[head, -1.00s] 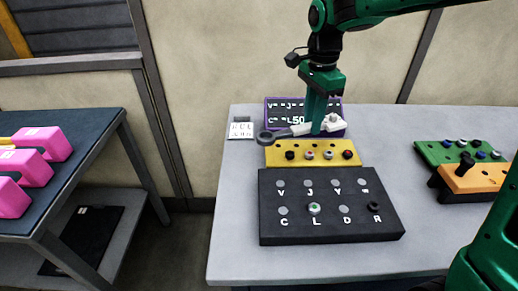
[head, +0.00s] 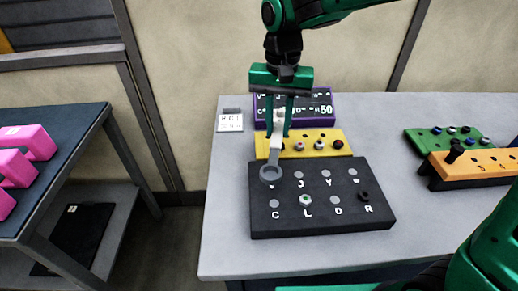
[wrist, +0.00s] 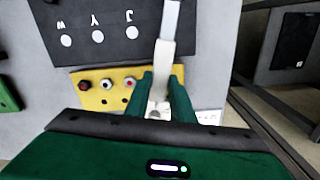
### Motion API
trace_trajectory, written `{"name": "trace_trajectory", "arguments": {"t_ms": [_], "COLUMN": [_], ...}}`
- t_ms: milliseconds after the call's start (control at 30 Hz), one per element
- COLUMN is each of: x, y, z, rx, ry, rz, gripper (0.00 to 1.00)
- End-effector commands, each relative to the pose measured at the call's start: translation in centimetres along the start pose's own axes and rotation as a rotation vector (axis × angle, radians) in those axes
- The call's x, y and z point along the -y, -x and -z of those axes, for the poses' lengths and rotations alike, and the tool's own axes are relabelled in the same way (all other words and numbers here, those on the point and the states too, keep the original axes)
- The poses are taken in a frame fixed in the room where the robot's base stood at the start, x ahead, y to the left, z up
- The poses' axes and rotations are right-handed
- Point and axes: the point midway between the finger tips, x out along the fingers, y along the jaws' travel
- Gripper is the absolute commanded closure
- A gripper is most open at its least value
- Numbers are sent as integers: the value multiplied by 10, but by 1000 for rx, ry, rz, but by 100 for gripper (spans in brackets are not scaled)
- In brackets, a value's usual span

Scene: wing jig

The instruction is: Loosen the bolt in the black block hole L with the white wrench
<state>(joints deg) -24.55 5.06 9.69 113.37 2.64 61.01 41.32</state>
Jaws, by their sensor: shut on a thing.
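My gripper (head: 279,133) is shut on the white wrench (head: 277,152) and holds it above the yellow block. The wrench's grey ring end (head: 271,173) points toward me, over the back left part of the black block (head: 320,222), near its back left hole. In the wrist view the white wrench (wrist: 164,62) sits between the green fingers of my gripper (wrist: 163,98); its ring end is out of frame there. A bolt with a pale greenish head (head: 306,200) is in hole L, front row. The ring is apart from this bolt, up and left of it.
The yellow block (head: 301,151) with several bolts lies behind the black block. A purple box (head: 320,98) stands behind it, beside a white label card (head: 230,123). Green (head: 412,141) and orange (head: 446,172) blocks are at right. The table front (head: 240,258) is clear.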

Motion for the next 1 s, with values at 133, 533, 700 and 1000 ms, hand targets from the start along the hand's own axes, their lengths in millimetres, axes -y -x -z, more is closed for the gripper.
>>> {"name": "trace_trajectory", "arguments": {"t_ms": [133,533,700,1000], "x": [15,40,43,42], "y": [-2,-8,-9,-27], "z": [-27,-82,-90,-91], "rx": [-1,-2,-1,2], "ry": [340,1096,1216,1234], "rz": [1,0,0,-1], "gripper": [100,100,100,100]}}
